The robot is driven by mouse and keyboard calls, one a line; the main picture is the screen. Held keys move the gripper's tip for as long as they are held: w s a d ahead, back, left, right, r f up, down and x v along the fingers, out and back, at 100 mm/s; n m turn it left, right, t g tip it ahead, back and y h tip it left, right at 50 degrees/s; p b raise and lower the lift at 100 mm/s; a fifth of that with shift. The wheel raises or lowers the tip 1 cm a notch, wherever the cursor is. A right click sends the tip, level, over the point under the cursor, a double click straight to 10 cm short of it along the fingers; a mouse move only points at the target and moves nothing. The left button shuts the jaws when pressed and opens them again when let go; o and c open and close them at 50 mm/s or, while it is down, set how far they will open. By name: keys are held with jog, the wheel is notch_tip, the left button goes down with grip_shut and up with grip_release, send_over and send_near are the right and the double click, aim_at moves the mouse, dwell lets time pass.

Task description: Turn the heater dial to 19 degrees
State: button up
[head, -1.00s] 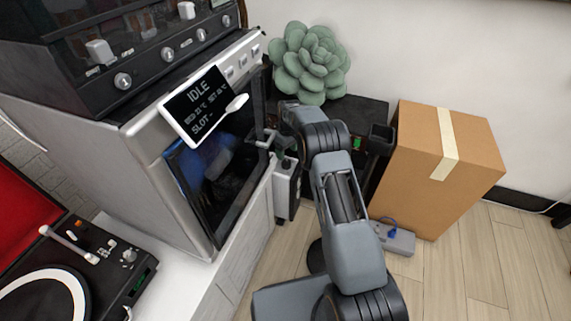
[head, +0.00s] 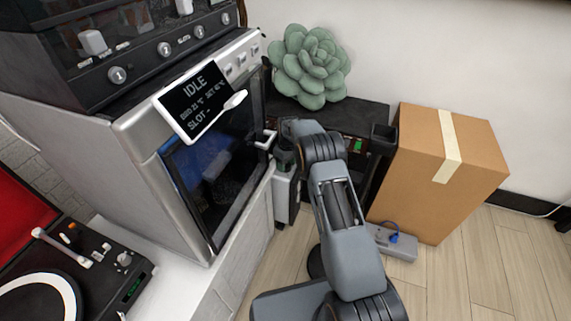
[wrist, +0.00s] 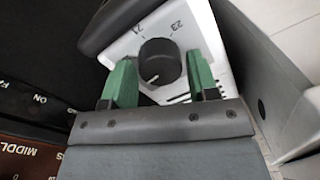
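The heater dial (wrist: 160,62) is a round black knob on a white panel in the wrist view. My gripper (wrist: 160,58) has one green fingertip on each side of the dial, with narrow gaps beside the knob. I cannot tell exactly how deep the fingers reach. In the head view, the white heater body (head: 286,197) shows below my gripper (head: 284,160), beside the cabinet; the dial is hidden there.
A machine with an IDLE screen (head: 198,101) and glass door stands close on the left. A cardboard box (head: 435,180) stands right of my arm. A dark shelf with a green succulent (head: 308,66) is behind. A grey power strip (head: 397,243) lies on the floor.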

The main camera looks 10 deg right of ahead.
jog(key=c, duration=0.6)
jog(key=shift+m, duration=0.3)
jog(key=m+p, duration=0.1)
jog(key=m, duration=0.2)
jog(key=shift+r, duration=0.1)
jog(key=shift+d+m+p, duration=0.1)
jog(key=shift+m+p, duration=0.5)
jog(key=shift+m, duration=1.4)
jog(key=shift+t, duration=0.3)
jog(key=o, duration=0.9)
